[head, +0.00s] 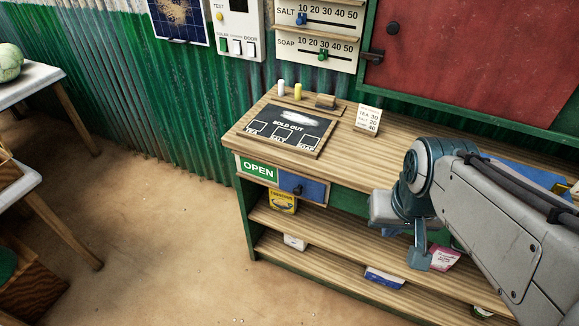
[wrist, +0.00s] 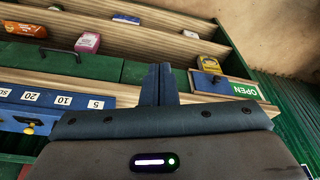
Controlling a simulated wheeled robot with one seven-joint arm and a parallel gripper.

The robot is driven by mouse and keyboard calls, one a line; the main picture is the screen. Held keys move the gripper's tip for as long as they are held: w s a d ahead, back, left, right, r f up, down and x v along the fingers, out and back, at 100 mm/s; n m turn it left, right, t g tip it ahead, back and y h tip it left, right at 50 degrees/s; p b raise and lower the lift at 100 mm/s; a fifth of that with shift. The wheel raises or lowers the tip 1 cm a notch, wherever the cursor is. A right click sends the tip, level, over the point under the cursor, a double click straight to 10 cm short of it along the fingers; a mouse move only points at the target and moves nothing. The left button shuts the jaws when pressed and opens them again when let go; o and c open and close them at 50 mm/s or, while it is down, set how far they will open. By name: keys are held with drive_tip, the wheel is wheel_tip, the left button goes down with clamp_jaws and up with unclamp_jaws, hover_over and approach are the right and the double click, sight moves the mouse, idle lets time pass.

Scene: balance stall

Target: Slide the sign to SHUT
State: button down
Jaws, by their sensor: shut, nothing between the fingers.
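The sign is on the front edge of the counter, and its green OPEN face (head: 258,171) shows at the left. A blue sliding panel (head: 316,191) with a dark knob (head: 298,190) sits right of the word, and whatever is behind it is hidden. In the wrist view, the picture is turned over, with the OPEN face (wrist: 245,91) at the right and the blue panel (wrist: 207,85) beside it. My gripper (head: 418,262) is shut and empty, in front of the shelves and well right of the knob. Its fingers also show in the wrist view (wrist: 158,72), apart from the sign.
The shelves below hold several packets, including a yellow box (head: 283,201) under the sign. A blue strip with numbers (wrist: 50,98) shows in the wrist view.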

idle(0.3)
drive_tip(key=w+a+f+m+t+y+b, duration=0.1)
drive_tip(key=w+a+f+b, duration=0.3)
drive_tip(key=w, duration=0.6)
drive_tip(key=w+a+f+m+t+y+b, duration=0.1)
drive_tip(key=w+a+f+t+y+b, duration=0.1)
drive_tip(key=w+a+f+b, duration=0.2)
drive_tip(key=w+f+b, duration=0.3)
drive_tip(key=w+f, duration=0.2)
drive_tip(key=w, duration=0.1)
drive_tip(key=shift+a+f+m+b, duration=0.25)
drive_tip(key=shift+a+m+b, duration=0.05)
drive_tip(key=shift+m+b, duration=0.1)
drive_tip(key=shift+f, duration=0.1)
drive_tip(key=b, duration=0.3)
approach(308, 193)
wheel_tip(308, 193, down, 3)
drive_tip(key=d, duration=0.1)
drive_tip(key=a, duration=0.2)
drive_tip(key=w+a+p, duration=0.1)
drive_tip(key=shift+a+f, duration=0.35)
drive_tip(key=shift+a, duration=0.05)
drive_tip(key=shift+d, duration=0.1)
